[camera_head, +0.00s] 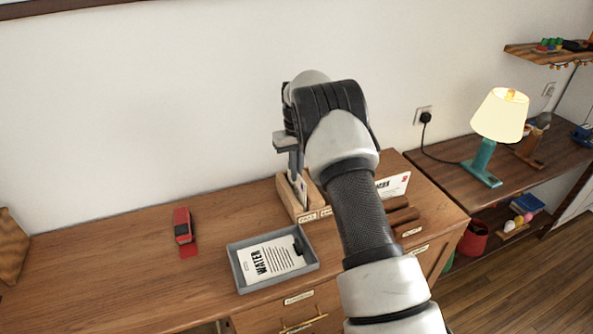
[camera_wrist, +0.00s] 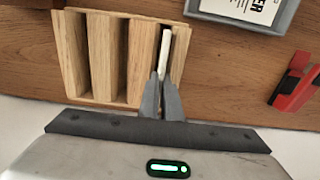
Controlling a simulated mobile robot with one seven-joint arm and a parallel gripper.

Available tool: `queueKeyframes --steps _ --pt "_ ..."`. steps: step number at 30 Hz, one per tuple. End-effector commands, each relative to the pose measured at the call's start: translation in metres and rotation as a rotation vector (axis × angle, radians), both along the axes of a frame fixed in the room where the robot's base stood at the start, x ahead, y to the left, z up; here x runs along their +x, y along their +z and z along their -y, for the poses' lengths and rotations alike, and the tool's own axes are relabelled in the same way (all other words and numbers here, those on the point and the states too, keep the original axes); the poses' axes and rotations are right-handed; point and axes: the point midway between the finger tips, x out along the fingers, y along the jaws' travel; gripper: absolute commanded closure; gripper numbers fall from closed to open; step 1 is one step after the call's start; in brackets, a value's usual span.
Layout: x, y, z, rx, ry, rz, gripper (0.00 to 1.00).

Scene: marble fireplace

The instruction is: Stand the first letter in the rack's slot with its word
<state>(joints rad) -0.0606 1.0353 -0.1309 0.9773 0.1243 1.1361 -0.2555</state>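The wooden rack (camera_wrist: 122,60) stands on the desk with several upright slots. In the head view its left part (camera_head: 287,199) shows, with small labels on its front too small to read surely; my arm hides much of it. My gripper (camera_wrist: 163,98) is above the rack, its fingers closed on a thin white letter (camera_wrist: 166,45). The letter stands edge-up in the rack's rightmost slot in the wrist view, the slot nearest the tray. Its word is not visible. In the head view my gripper (camera_head: 297,168) points down at the rack's left end.
A grey tray (camera_head: 243,282) holds a sheet marked WATER (camera_head: 272,260) and a dark clip. A red stapler (camera_head: 183,230) lies left of it. A white card (camera_head: 394,185) and brown pieces (camera_head: 402,214) are right of my arm. A lit lamp (camera_head: 500,115) stands farther right.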

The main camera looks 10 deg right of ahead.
Motion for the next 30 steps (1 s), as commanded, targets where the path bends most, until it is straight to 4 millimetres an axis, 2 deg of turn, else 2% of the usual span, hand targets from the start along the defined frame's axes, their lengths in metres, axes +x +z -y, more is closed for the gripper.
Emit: queueKeyframes --steps 16,26,30 --pt "0.000 -0.017 0.000 0.000 -0.001 0.000 1.00" --pt "0.000 -0.019 0.000 0.000 0.000 0.000 1.00" --pt "0.000 -0.019 0.000 0.000 0.000 0.000 0.77"
